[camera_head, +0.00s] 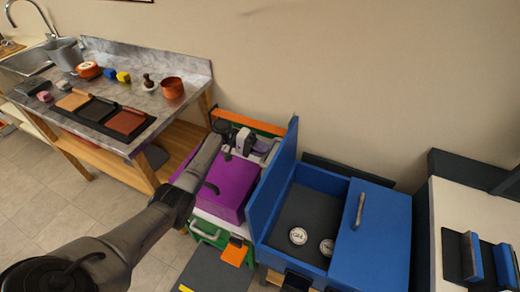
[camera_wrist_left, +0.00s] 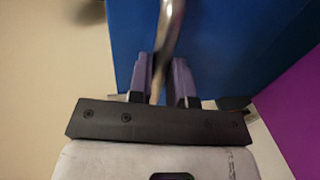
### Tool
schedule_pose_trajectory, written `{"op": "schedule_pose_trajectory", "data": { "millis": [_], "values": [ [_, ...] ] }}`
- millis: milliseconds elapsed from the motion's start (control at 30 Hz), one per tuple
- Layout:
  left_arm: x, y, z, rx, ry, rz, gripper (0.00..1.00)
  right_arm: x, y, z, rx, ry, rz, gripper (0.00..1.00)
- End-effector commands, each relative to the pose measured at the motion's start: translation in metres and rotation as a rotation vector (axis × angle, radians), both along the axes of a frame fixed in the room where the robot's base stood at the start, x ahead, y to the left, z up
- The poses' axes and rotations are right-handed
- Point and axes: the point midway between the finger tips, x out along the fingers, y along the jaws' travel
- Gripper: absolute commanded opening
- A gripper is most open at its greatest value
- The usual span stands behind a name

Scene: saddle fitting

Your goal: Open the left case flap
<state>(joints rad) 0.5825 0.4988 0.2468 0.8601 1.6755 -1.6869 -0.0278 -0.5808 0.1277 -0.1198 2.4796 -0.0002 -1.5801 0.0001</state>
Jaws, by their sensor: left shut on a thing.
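The blue case (camera_head: 348,178) stands at the centre right in the head view. Its left flap (camera_head: 285,160) stands up, about upright, on the case's left side. Its right flap (camera_head: 375,235) lies flat with a metal handle (camera_head: 360,210). My left gripper (camera_head: 267,152) is on the outer side of the raised flap. In the left wrist view my fingers (camera_wrist_left: 160,82) are shut on the flap's metal handle (camera_wrist_left: 170,35), with the blue flap (camera_wrist_left: 225,45) behind. That handle is hidden in the head view. My right gripper does not show.
Two round white-topped items (camera_head: 298,236) lie on the case's dark floor. A purple box (camera_head: 222,188) stands close left of the flap, beneath my left arm. A grey-topped bench (camera_head: 150,75) is at the back left. A white-topped unit (camera_head: 450,210) stands at the right.

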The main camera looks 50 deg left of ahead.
Motion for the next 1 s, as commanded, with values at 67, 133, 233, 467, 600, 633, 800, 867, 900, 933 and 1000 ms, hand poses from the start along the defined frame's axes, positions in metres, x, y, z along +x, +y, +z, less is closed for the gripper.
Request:
{"op": "schedule_pose_trajectory", "data": {
  "millis": [67,133,233,467,600,633,800,867,900,933,1000],
  "values": [
    [-0.0014,-0.0041,-0.0148,0.01,0.023,0.003,0.0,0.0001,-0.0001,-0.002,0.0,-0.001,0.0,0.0],
    [-0.0014,-0.0045,-0.0152,0.01,0.023,0.002,0.0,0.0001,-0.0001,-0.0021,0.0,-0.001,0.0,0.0],
    [-0.0013,-0.005,-0.0156,0.01,0.024,0.001,0.0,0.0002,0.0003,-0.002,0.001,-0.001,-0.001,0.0],
    [-0.0013,-0.0051,-0.0144,0.009,0.023,0.0,0.36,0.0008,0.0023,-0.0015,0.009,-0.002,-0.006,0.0],
    [-0.0012,-0.0039,-0.012,0.008,0.02,-0.001,0.44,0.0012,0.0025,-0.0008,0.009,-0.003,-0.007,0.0],
    [-0.0011,-0.0037,-0.0114,0.008,0.02,-0.001,0.44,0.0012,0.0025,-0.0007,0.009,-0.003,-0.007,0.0],
    [-0.0008,-0.0026,-0.0087,0.008,0.016,0.001,0.44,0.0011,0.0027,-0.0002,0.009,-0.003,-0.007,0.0],
    [-0.0007,-0.0023,-0.0081,0.008,0.015,0.001,0.44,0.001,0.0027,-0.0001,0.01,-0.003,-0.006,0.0],
    [-0.0008,-0.0018,-0.0078,0.008,0.015,0.001,0.44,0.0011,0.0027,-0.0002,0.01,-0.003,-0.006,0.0],
    [-0.0011,-0.0009,-0.0076,0.008,0.014,0.001,0.44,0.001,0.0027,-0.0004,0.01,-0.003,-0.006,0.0],
    [-0.0024,0.0031,-0.0068,0.008,0.014,0.002,0.44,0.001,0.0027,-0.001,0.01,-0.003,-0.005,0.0]
  ]
}}
